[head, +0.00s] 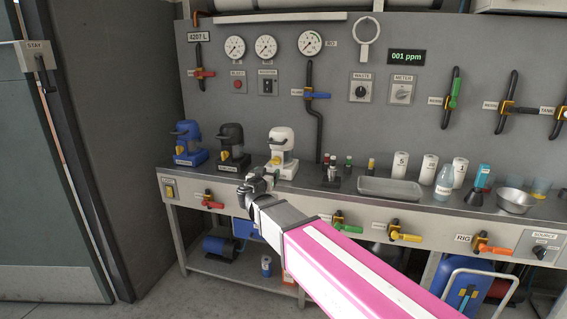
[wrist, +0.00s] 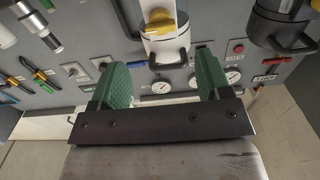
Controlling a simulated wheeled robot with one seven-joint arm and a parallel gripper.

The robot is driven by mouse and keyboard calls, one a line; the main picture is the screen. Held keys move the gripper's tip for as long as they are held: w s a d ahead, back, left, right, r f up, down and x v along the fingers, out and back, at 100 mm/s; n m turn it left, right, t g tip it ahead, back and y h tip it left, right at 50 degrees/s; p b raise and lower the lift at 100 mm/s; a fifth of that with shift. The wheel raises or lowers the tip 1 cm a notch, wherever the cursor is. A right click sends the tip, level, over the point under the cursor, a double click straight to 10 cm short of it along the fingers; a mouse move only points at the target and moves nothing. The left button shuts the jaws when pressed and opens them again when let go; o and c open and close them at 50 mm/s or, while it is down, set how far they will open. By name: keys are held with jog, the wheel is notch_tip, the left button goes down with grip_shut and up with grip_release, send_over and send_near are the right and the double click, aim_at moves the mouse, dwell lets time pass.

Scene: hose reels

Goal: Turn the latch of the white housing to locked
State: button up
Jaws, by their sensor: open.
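The white housing (head: 283,142) stands on the bench shelf, at the right end of a row of three housings. In the wrist view the white housing (wrist: 158,43) shows between and beyond my fingers, with a yellow part (wrist: 160,20) and a dark loop-shaped handle (wrist: 168,60) on it. I cannot tell which part is the latch or how it is set. My gripper (head: 257,184) is in front of and below the white housing, left of its base in the head view. In the wrist view my gripper (wrist: 164,76) is open, its green fingers apart with nothing gripped.
A black housing (head: 232,143) and a blue housing (head: 188,140) stand to the left. Small dark-bodied bottles (head: 349,163), a grey tray (head: 389,190) and white canisters (head: 400,165) are to the right. Gauges (head: 266,47) and valve handles line the wall panel behind.

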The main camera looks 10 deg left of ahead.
aim_at(275, 164)
jog(key=w, duration=1)
jog(key=shift+w+d, duration=0.15)
jog(key=shift+d, duration=0.25)
jog(key=shift+c, duration=0.3)
jog(key=c, duration=0.9)
